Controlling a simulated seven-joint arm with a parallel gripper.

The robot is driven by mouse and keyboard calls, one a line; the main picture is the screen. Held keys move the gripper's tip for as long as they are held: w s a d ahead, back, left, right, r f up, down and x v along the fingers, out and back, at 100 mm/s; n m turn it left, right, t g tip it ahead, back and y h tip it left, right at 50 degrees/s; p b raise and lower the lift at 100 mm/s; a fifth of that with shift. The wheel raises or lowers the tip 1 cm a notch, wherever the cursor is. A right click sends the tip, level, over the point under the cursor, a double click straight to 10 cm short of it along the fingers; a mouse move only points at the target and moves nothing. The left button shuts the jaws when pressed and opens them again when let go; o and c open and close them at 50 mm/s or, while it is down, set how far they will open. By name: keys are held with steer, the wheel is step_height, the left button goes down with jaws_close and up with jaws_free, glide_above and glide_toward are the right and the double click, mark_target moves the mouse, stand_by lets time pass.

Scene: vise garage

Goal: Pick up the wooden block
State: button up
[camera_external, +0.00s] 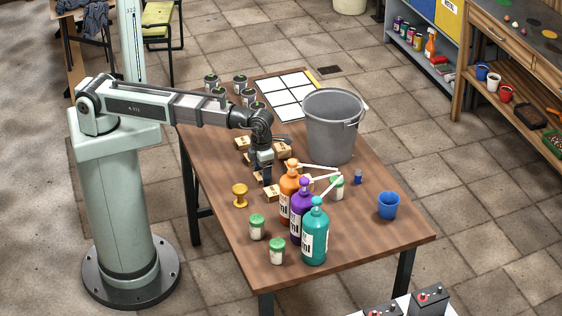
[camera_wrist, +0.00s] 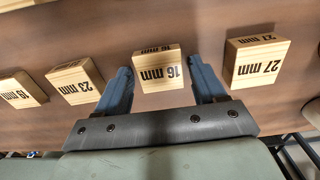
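Several light wooden blocks with printed millimetre sizes lie on the brown table. In the wrist view, the block marked 16 mm (camera_wrist: 160,72) lies between the two blue fingers of my gripper (camera_wrist: 159,65), with a visible gap on each side. The 27 mm block (camera_wrist: 256,60) is to the right of the fingers. The 23 mm block (camera_wrist: 75,82) and another labelled block (camera_wrist: 21,91) are to the left. My gripper is open and empty. In the camera_external view my gripper (camera_external: 264,174) points down among the blocks, partly hiding them.
Orange (camera_external: 288,196), purple (camera_external: 301,212) and teal (camera_external: 315,236) pump bottles stand in front and to the right of my gripper. A grey bucket (camera_external: 334,128) stands behind right. A yellow spool-like object (camera_external: 240,195), green-lidded jars (camera_external: 257,228) and a blue cup (camera_external: 388,205) stand nearby.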

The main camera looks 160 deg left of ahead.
steer(key=c, duration=0.8)
steer(key=shift+r, duration=0.1)
steer(key=shift+c, duration=0.2)
step_height(320, 180, up, 10)
